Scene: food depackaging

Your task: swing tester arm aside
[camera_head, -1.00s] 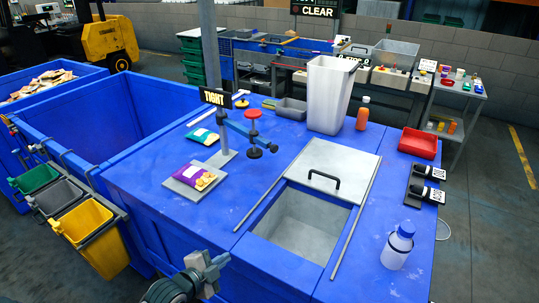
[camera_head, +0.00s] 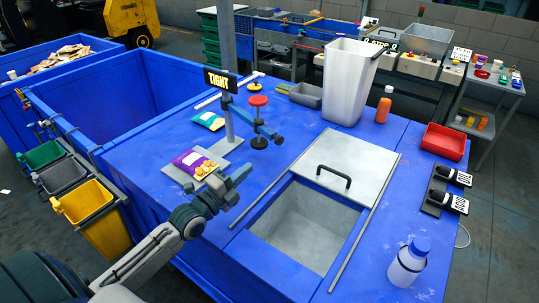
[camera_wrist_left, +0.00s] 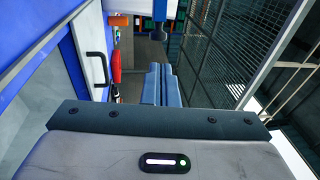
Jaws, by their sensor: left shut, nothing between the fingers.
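The tester has a grey post with a dark blue arm (camera_head: 266,131) pointing right and toward me, a red knob (camera_head: 257,100) and a black foot (camera_head: 259,142). Its arm appears to show at the top of the left wrist view (camera_wrist_left: 160,10). A purple packet (camera_head: 190,158) with yellowish pieces lies on a grey plate left of the tester foot. My left gripper (camera_head: 246,171) is shut and empty, in front of the tester and just right of this packet; it looks apart from the tester arm. Its closed fingers (camera_wrist_left: 161,84) show in the wrist view. My right gripper is not visible.
A teal packet (camera_head: 208,120) lies behind the purple one. A lidded opening with a black handle (camera_head: 334,176) is right of my gripper. A white bin (camera_head: 348,82), orange bottle (camera_head: 384,105), red tray (camera_head: 443,141) and white bottle (camera_head: 408,262) stand farther right.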

